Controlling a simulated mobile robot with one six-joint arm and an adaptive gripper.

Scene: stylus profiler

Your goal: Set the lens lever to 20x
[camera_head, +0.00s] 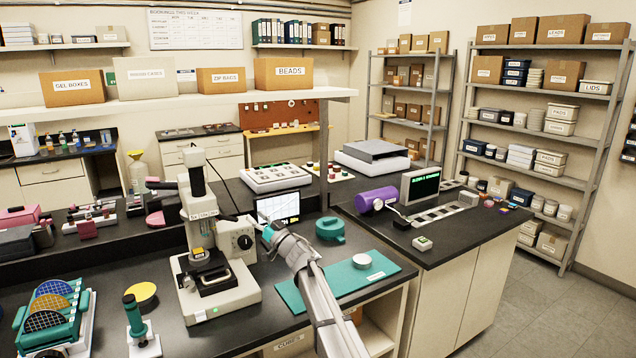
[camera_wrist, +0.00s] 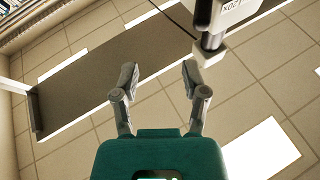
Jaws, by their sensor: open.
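The stylus profiler (camera_head: 245,290) is a cream instrument with a dark stage on the black bench, left of centre in the head view. A label with small lettering is on its head (camera_head: 203,215); I cannot read the lever's setting. In the wrist view, part of a white labelled body (camera_wrist: 236,12) shows at the top right. A dark rod with a pale end (camera_wrist: 210,52) sticks out below it, possibly the lens lever. My gripper (camera_wrist: 158,75) is open and empty, its fingers apart. The rod is just beyond the right finger, not between the fingers.
A small screen (camera_head: 279,207) stands behind my gripper. A teal mat (camera_head: 345,293) with a white round piece (camera_head: 362,261) lies to the right. A wafer rack (camera_head: 50,318) and a teal-handled tool (camera_head: 133,318) stand at the left front.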

